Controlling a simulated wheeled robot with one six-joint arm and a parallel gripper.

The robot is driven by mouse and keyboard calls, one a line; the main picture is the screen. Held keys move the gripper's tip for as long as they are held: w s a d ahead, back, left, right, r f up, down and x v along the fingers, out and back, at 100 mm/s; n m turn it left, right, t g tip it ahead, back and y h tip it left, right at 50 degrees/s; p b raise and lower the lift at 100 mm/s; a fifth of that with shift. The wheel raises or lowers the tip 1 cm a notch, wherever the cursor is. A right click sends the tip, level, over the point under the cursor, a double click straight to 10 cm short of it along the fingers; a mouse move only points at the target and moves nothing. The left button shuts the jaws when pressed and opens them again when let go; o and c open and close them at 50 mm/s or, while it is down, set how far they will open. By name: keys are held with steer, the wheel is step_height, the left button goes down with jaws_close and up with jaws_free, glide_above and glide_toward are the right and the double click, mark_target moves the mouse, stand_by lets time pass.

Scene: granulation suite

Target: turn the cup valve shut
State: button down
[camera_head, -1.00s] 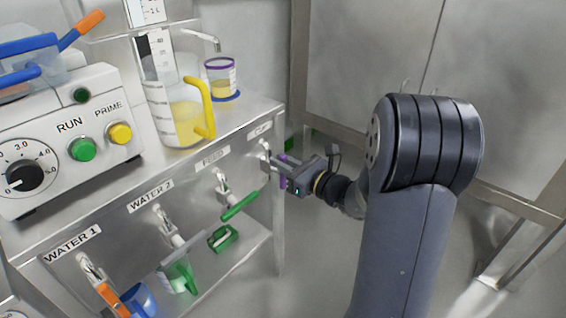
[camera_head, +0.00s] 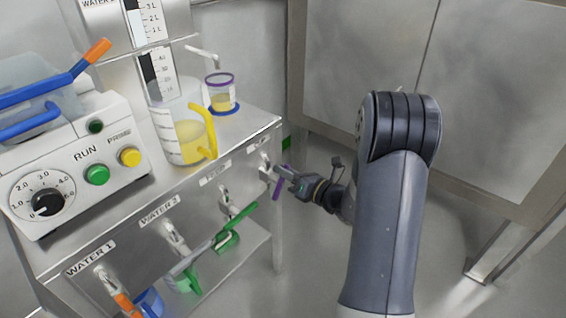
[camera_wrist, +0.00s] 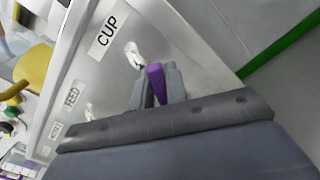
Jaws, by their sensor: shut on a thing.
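The cup valve (camera_head: 264,168) sits on the front panel under the CUP label, at the right end of the valve row. Its purple handle (camera_head: 276,191) hangs down with a slight tilt. My gripper (camera_head: 281,177) is shut on the purple handle. In the wrist view the handle (camera_wrist: 156,82) stands between the two grey fingers, just below the CUP label (camera_wrist: 107,32). The fingers hide part of the handle. The cup (camera_head: 220,92), clear with a purple rim and yellow liquid in it, stands on the shelf under a spout.
A jug (camera_head: 182,130) with a yellow handle and yellow liquid stands left of the cup. The FEED valve's green handle (camera_head: 240,218) juts out left of my gripper. A control box (camera_head: 80,165) stands at left. Open floor lies right of the bench, before a grey cabinet (camera_head: 480,90).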

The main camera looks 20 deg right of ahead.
steer(key=m+p, duration=0.2)
steer(key=shift+w+d+m+p, duration=0.2)
steer(key=shift+d+m+p, duration=0.05)
steer(key=shift+m+p, duration=0.15)
steer(key=shift+w+d+f+m+p, duration=0.15)
steer(key=shift+f+m+p, duration=0.3)
steer(key=shift+m+p, duration=0.8)
steer(key=shift+d+f+m+p, duration=0.1)
steer(key=shift+f+m+p, duration=0.55)
steer(key=shift+m, duration=0.95)
steer(key=shift+w+d+f+m+p, duration=0.15)
steer(key=shift+f+m+p, duration=0.15)
steer(key=shift+m+p, duration=1.05)
steer(key=c, duration=1.4)
jaws_free()
steer(key=v, duration=1.1)
steer(key=shift+p, duration=0.3)
steer(key=shift+w+a, duration=0.1)
steer(key=shift+a, duration=0.05)
